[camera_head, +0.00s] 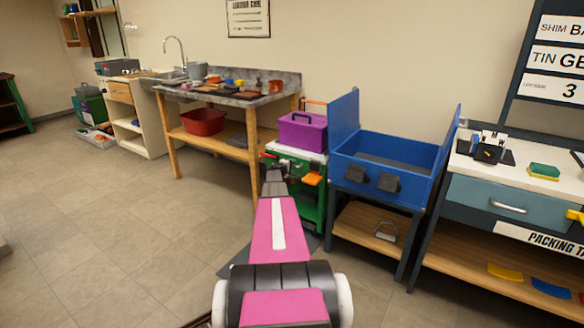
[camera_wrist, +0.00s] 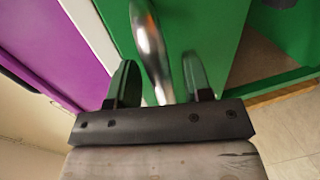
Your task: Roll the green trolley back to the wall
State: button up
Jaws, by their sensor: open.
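The green trolley (camera_head: 313,203) stands between the stone-topped bench and the blue-box stand, its back hidden, so I cannot tell its gap to the wall. It has a pale top and a purple box (camera_head: 303,132) on it. In the wrist view its green face (camera_wrist: 215,40) fills much of the frame, with the purple box (camera_wrist: 50,50) at the left. A shiny metal handle bar (camera_wrist: 150,45) reaches down between the fingers of my gripper (camera_wrist: 163,85). My gripper is open, one finger on each side of the bar, with no clear grip on it.
The stone-topped bench (camera_head: 235,97) with a red tub (camera_head: 202,122) below is left of the trolley. The stand with the blue box (camera_head: 385,160) is close on the right, then a drawer bench (camera_head: 500,195).

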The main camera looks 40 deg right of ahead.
jog(key=v, duration=1)
